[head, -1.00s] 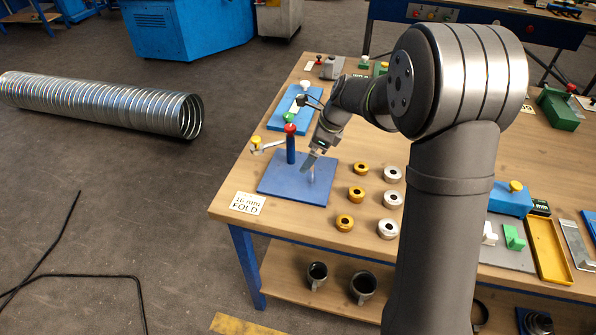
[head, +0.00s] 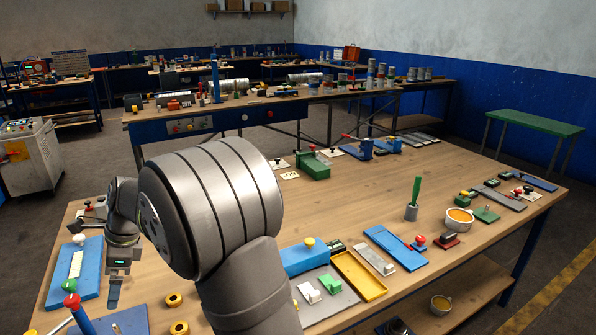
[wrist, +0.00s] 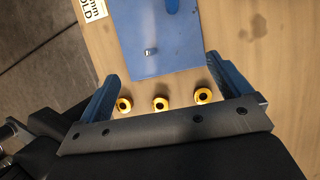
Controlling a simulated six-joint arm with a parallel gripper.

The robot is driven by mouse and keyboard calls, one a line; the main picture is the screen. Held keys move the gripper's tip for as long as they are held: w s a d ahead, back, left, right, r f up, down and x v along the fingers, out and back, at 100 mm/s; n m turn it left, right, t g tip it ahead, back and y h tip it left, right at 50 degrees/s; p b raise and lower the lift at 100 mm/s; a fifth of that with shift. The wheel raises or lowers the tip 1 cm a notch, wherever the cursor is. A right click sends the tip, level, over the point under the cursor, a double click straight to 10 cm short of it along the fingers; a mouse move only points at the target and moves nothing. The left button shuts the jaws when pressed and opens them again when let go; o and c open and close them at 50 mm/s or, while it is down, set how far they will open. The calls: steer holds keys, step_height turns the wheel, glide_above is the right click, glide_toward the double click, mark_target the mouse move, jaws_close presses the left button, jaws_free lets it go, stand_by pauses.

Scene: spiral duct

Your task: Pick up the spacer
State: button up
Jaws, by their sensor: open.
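Ring-shaped pieces that may be the spacers lie on the wooden table; I cannot tell which one is meant. Two yellow rings (head: 173,300) (head: 180,328) show at the lower left in the head view. In the wrist view three yellow rings (wrist: 161,104) lie in a row beside the blue plate (wrist: 165,62), seen between my fingers. My gripper (wrist: 162,68) is open and empty, above the table. In the head view my gripper (head: 114,290) points down at the left, above the blue plate (head: 132,322). A small metal pin (wrist: 151,51) stands on the plate.
A blue post with a red knob (head: 72,301) stands by the plate. A yellow tray (head: 359,275), a blue block (head: 304,257) and a green-handled tool (head: 413,198) stand to the right. My own arm hides part of the table.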

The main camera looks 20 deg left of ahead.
steer(key=c, duration=0.6)
steer(key=n+t+h, duration=0.3)
steer(key=n, duration=2.4)
glide_above(172, 294)
steer(key=s+d, duration=0.1)
steer(key=d, duration=0.1)
step_height(172, 294, down, 11)
steer(key=shift+a+f, duration=0.1)
steer(key=shift+f, duration=0.1)
steer(key=shift+a+f, duration=0.15)
steer(key=shift+f, duration=1.15)
steer(key=shift+a+f, duration=0.1)
steer(key=shift+f, duration=1.15)
